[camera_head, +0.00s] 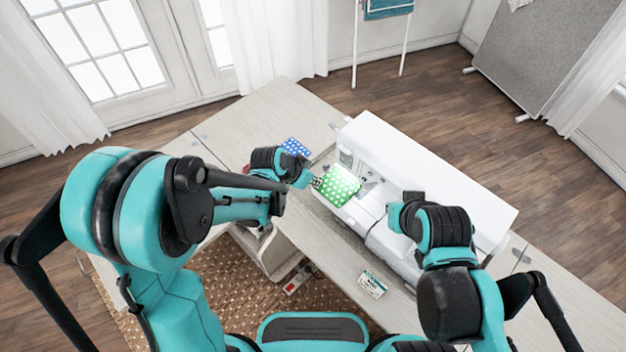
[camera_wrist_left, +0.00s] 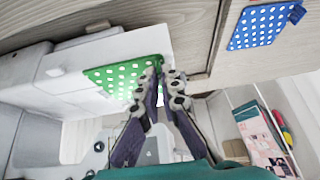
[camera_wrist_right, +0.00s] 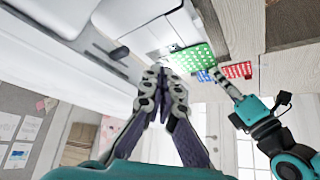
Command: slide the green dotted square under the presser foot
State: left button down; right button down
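The green dotted square (camera_head: 339,184) lies on the left end of the white sewing machine (camera_head: 430,180), beside the needle area. The presser foot is too small to make out clearly. My left gripper (camera_head: 317,183) is at the square's left edge. In the right wrist view my right gripper (camera_wrist_right: 158,72) is shut and empty, in front of the machine. The green square (camera_wrist_right: 192,57) lies beyond its fingertips, apart from them.
A blue dotted square (camera_head: 294,147) lies on the table left of the machine. A red dotted square (camera_wrist_right: 237,70) lies near it. A small patterned packet (camera_head: 372,285) is on the front table edge. An open compartment (camera_wrist_left: 265,125) holds packets below. The table's far left is clear.

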pick_arm(q)
jog(key=shift+w+d, duration=0.1)
dwell(0.3)
jog(key=shift+w+d, duration=0.6)
jog(key=shift+w+d, duration=0.1)
dwell(0.3)
jog(key=shift+w+d, duration=0.45)
jog(key=shift+d, duration=0.05)
jog(key=shift+b, duration=0.35)
jog(key=c, duration=1.6)
grip_release()
jog(key=shift+c, duration=0.2)
jog(key=v, duration=1.2)
